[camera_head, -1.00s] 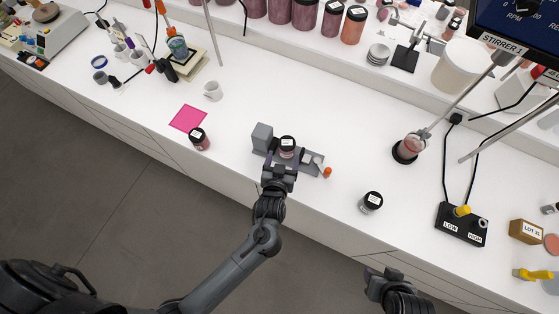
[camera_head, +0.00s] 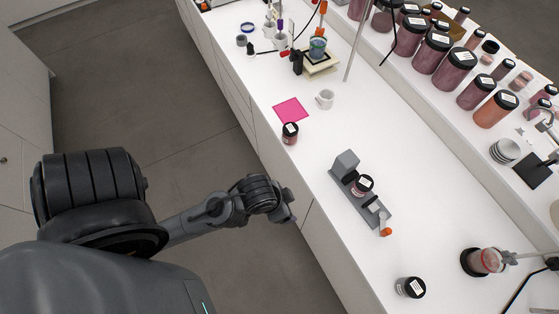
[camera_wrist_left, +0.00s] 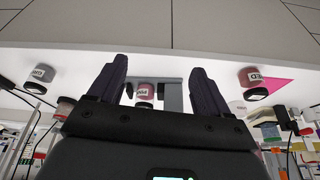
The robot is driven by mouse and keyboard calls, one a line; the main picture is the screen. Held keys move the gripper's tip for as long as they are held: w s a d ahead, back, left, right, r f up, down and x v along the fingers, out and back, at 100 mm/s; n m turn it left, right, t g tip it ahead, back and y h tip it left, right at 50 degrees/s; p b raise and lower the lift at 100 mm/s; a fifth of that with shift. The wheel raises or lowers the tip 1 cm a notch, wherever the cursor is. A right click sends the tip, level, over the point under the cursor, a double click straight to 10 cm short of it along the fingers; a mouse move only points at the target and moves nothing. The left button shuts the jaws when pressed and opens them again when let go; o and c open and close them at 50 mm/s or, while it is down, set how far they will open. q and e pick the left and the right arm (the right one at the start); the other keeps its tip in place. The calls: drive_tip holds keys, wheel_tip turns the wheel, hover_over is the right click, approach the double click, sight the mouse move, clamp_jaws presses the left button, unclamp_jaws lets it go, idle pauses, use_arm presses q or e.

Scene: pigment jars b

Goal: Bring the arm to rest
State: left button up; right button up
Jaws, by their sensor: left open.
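My left gripper (camera_head: 290,208) hangs off the front of the bench over the floor, clear of everything. Its two dark fingers stand apart and empty in the left wrist view (camera_wrist_left: 157,82). A black-lidded jar (camera_head: 362,184) sits in a grey fixture (camera_head: 346,160) on the bench. That jar shows beyond and between the fingers in the wrist view (camera_wrist_left: 144,92). My right gripper is out of both views.
One jar (camera_head: 290,134) stands near the pink sheet (camera_head: 291,109), another (camera_head: 410,287) near the bench's front right. The floor beside my arm is clear.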

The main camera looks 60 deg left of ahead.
use_arm(q)
drive_tip(key=shift+s+a+r, duration=0.3)
drive_tip(key=shift+s, duration=0.3)
